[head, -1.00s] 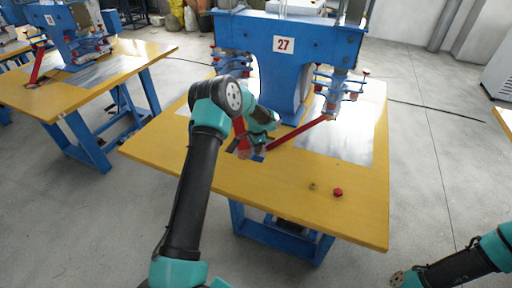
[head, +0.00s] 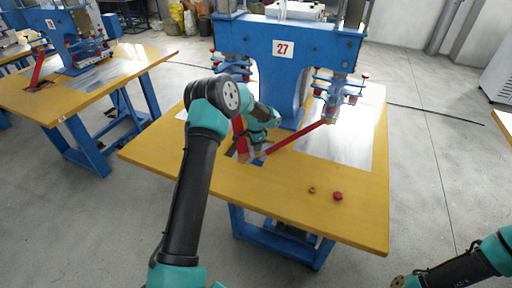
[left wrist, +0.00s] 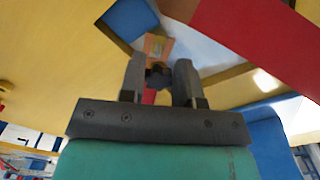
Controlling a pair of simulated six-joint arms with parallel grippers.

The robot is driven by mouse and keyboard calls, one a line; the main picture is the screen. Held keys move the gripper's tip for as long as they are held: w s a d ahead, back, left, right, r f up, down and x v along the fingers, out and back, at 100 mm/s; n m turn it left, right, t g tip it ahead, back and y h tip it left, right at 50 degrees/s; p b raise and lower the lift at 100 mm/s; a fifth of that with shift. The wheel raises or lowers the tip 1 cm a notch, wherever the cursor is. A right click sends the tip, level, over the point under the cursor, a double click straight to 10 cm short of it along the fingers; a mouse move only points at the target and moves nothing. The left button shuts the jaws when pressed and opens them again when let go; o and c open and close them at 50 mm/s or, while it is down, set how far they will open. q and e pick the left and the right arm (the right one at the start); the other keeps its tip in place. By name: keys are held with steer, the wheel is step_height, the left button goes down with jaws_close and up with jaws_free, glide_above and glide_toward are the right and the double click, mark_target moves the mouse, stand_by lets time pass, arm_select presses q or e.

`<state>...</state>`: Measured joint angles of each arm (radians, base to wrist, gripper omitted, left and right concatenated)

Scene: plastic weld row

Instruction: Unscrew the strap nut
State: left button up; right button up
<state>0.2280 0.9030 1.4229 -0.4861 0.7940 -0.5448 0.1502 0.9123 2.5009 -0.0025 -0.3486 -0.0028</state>
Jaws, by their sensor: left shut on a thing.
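The strap nut (left wrist: 158,77) is a small dark piece between the fingertips of my left gripper (left wrist: 159,84) in the left wrist view. The gripper is shut on it, and the fingers hide its sides. An orange-brown piece (left wrist: 157,45) shows just beyond it. In the head view my left gripper (head: 259,152) is low over the table, by the lower end of the red strap (head: 296,138), and the nut is too small to make out there. My right gripper is not in view; only part of my right arm shows at the lower right.
The blue welding machine (head: 290,45) marked 27 stands at the back of the yellow table (head: 210,180). A red knob (head: 338,196) and a small brass-coloured part (head: 312,190) lie near the front edge. A metal sheet (head: 345,140) covers the right side.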

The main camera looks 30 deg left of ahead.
arm_select(q)
steer(key=shift+r, duration=0.65)
steer(key=shift+r, duration=0.2)
